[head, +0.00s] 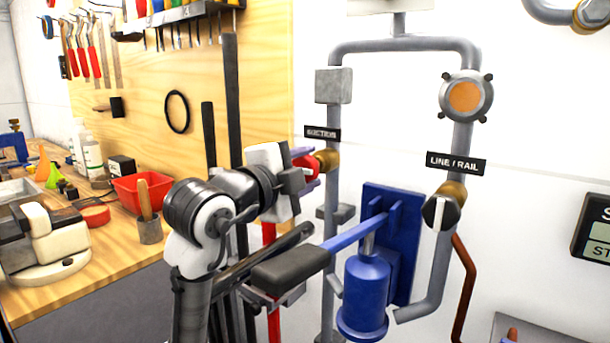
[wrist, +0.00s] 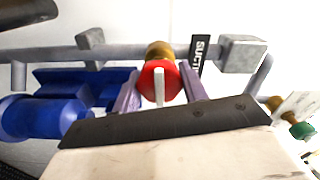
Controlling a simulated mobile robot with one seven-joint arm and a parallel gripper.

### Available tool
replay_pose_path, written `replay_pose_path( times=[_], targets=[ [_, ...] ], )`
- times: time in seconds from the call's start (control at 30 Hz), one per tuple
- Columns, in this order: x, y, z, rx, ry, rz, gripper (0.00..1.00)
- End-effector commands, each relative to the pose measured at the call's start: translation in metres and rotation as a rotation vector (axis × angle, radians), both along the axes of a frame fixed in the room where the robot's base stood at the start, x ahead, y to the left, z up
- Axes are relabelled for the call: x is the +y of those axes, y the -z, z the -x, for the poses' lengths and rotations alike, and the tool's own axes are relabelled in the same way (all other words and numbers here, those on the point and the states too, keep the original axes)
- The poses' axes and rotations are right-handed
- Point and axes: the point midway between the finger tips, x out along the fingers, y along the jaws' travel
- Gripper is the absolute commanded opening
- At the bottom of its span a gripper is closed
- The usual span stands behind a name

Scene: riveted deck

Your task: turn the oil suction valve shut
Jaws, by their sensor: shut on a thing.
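The oil suction valve has a red knob (head: 305,163) on a brass body, beside the SUCTION label (head: 323,133) on a grey vertical pipe. In the wrist view the red knob (wrist: 160,84) sits between my two purple fingers, and its white mark looks crosswise to the pipe. My gripper (head: 307,170) is shut on this knob, with one finger on either side; its fingertips also show in the wrist view (wrist: 159,80). In the head view the gripper body and fingers hide part of the knob.
A blue hand pump (head: 368,285) with a lever and black grip stands right of my arm. A black valve knob (head: 440,213) sits under the LINE / RAIL label (head: 456,164). A workbench (head: 110,250) with a red bin (head: 142,192) and tools is at left.

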Motion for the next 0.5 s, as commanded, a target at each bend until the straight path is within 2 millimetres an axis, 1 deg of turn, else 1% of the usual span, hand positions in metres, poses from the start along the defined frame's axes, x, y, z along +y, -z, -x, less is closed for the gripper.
replay_pose_path(
  times=[0.5],
  targets=[
    [-0.0003, 0.0007, 0.0002, -0.027, 0.001, -0.040, 0.20]
  ],
)
